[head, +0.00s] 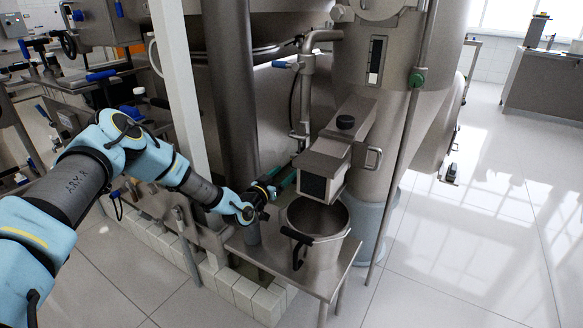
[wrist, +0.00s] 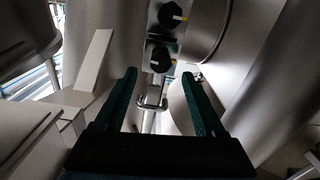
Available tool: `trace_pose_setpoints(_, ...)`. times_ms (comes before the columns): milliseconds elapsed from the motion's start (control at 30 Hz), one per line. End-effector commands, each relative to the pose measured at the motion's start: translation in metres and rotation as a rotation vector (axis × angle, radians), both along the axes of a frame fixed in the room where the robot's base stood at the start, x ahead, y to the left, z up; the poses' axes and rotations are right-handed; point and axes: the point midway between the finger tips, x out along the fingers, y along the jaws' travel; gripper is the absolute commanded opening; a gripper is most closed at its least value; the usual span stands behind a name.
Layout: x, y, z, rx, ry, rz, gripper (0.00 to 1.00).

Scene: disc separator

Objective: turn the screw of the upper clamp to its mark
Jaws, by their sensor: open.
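I cannot tell for certain which belongs to the upper clamp. My gripper (wrist: 158,74) is open, its two green fingers apart and empty, with the lower knob seen between the fingertips. Whether the fingers reach it in depth is unclear. In the head view my gripper (head: 285,179) is left of the separator; the knobs do not show there.
A metal spout box (head: 325,165) juts out right of my gripper. A steel bucket (head: 322,228) with a black handle stands below it on a small metal table (head: 268,265). Pipes and a white post (head: 180,90) stand close by. The floor at right is clear.

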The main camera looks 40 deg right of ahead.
Motion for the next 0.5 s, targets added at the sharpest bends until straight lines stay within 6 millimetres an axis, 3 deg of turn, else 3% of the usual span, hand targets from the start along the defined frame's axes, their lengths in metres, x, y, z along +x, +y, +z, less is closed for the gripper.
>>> trace_pose_setpoints(200,0.008,-0.033,-0.001,0.001,0.000,0.000,0.71)
trace_pose_setpoints(500,0.012,-0.046,0.000,0.002,0.001,0.000,0.71)
